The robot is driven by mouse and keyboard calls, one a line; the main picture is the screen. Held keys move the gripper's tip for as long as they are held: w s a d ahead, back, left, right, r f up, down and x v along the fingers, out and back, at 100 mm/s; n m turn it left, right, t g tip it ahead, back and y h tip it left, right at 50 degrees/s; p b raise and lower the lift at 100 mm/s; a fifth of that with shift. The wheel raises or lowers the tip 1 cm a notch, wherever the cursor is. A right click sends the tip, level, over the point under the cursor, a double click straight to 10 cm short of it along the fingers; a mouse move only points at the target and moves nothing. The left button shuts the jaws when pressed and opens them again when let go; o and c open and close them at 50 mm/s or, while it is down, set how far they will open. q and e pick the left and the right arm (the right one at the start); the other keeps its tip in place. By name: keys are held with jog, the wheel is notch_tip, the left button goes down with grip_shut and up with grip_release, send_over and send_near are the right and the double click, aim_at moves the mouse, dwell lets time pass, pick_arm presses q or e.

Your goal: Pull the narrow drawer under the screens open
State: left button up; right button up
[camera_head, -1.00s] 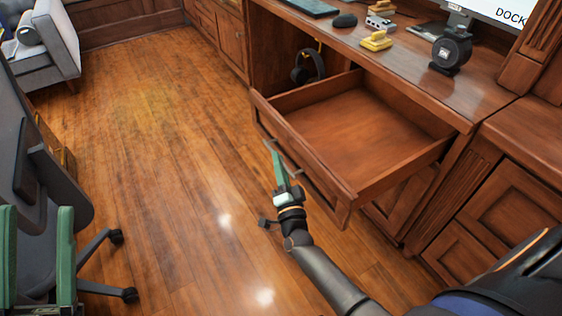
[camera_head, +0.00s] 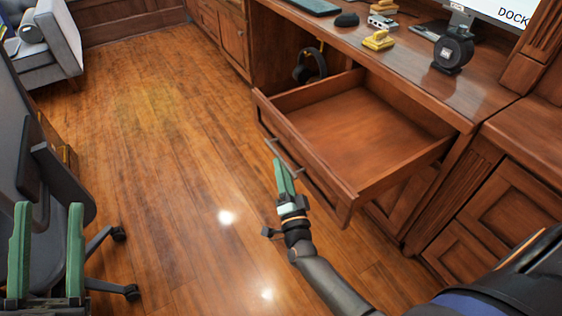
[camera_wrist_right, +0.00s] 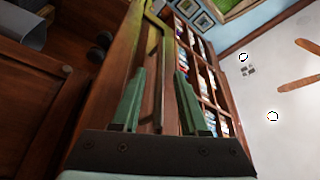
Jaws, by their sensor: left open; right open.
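The wooden drawer (camera_head: 365,130) under the desktop is pulled well out and looks empty. A thin bar handle (camera_head: 287,157) runs along its front panel. My right gripper (camera_head: 282,163) is at this handle, with its green fingers apart. In the right wrist view the open fingers (camera_wrist_right: 160,73) point along the wooden drawer front, and a narrow bar shows between them; contact cannot be told. My left gripper (camera_head: 48,207) is open and empty at the lower left, far from the drawer. The screen (camera_head: 505,12) stands on the desk at the top right, partly cut off.
On the desktop lie a keyboard (camera_head: 316,6), a mouse (camera_head: 346,19), a yellow object (camera_head: 378,41) and a dark round device (camera_head: 452,52). Headphones (camera_head: 310,66) hang under the desk. An office chair (camera_head: 45,180) stands at the left. The wood floor (camera_head: 170,170) between is clear.

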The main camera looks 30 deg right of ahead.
pick_arm(q)
jog(key=w+f+n+y, duration=0.2)
jog(key=f, duration=0.1)
jog(key=shift+a+f+y, duration=0.15)
jog(key=shift+a+y, duration=0.05)
jog(key=shift+y, duration=0.2)
pick_arm(e)
jog(key=v, duration=0.5)
jog(key=shift+r, duration=0.1)
